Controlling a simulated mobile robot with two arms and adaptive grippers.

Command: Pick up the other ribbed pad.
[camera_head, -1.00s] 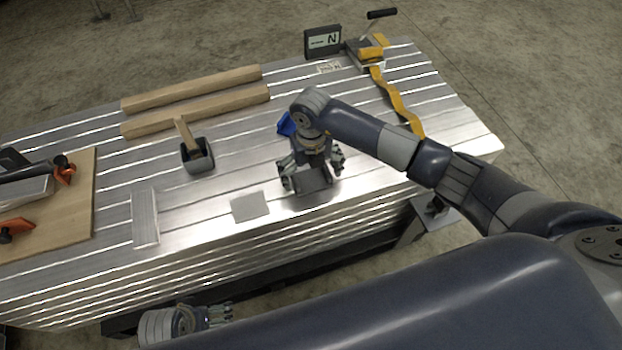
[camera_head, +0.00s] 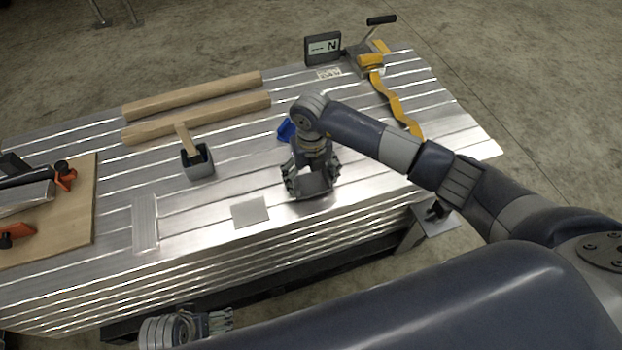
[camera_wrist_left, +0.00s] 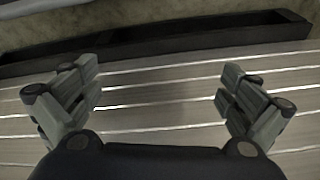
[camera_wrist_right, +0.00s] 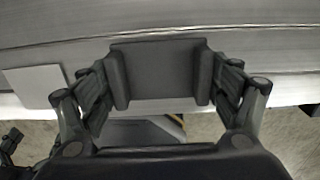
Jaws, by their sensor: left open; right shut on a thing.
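The dark grey ribbed pad (camera_head: 314,185) is at the near edge of the metal deck, with raised strips along two sides. My right gripper (camera_head: 311,178) points down over it and is shut on it. In the right wrist view the pad (camera_wrist_right: 160,68) sits between the fingers (camera_wrist_right: 161,85), one at each raised side. I cannot tell whether it touches the deck. My left gripper (camera_head: 222,321) is low in front of the deck, partly hidden by my own arm. In the left wrist view its fingers (camera_wrist_left: 160,100) are wide apart and empty.
A flat light grey square (camera_head: 250,211) lies left of the pad, and a ribbed metal strip (camera_head: 145,222) farther left. A grey holder with a wooden handle (camera_head: 198,163), timber bars (camera_head: 195,116), a blue object (camera_head: 286,129) and a yellow strap (camera_head: 398,108) are farther back.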

